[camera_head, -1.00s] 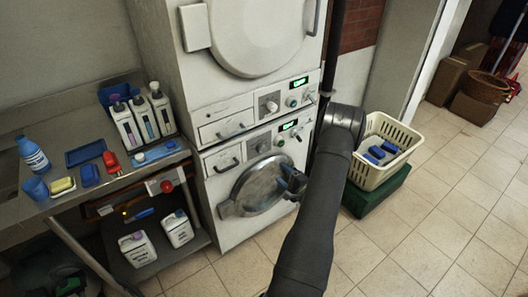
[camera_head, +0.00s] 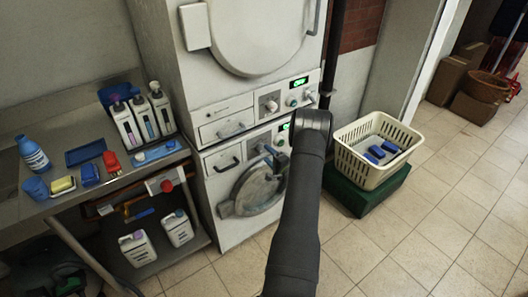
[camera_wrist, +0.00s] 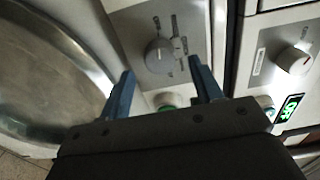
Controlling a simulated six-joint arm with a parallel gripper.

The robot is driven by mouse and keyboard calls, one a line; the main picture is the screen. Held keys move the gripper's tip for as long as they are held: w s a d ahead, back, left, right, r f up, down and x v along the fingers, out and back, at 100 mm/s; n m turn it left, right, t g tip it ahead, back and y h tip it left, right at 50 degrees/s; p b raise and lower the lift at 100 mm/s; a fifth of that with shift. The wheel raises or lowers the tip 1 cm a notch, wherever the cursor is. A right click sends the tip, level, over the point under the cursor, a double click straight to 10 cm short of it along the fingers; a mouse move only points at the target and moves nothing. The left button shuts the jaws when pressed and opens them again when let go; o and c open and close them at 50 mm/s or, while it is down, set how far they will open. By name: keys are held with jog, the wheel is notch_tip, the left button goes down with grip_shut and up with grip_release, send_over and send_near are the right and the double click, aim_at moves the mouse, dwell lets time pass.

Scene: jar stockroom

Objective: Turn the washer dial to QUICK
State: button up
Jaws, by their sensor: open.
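The washer (camera_head: 226,171) is the lower of two stacked white machines, with a round metal door (camera_head: 257,190) below its control panel. In the wrist view its grey dial (camera_wrist: 160,56) sits on the panel with small marks beside it, too blurred to read. My gripper (camera_wrist: 158,72) is open, its two blue fingers on either side of the dial's line but apart from it, with nothing between them. In the head view my gripper (camera_head: 267,151) is in front of the lower panel and covers part of the dial area.
The upper machine has its own dial (camera_head: 271,106) and green display (camera_head: 299,83). In the wrist view a green button (camera_wrist: 166,100) shows between the fingers. A cream basket (camera_head: 345,158) stands on a green box at right. A shelf bench (camera_head: 110,190) with bottles is at left.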

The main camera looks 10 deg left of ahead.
aim_at(263, 150)
jog(key=shift+x, duration=1.9)
jog(key=c, duration=1)
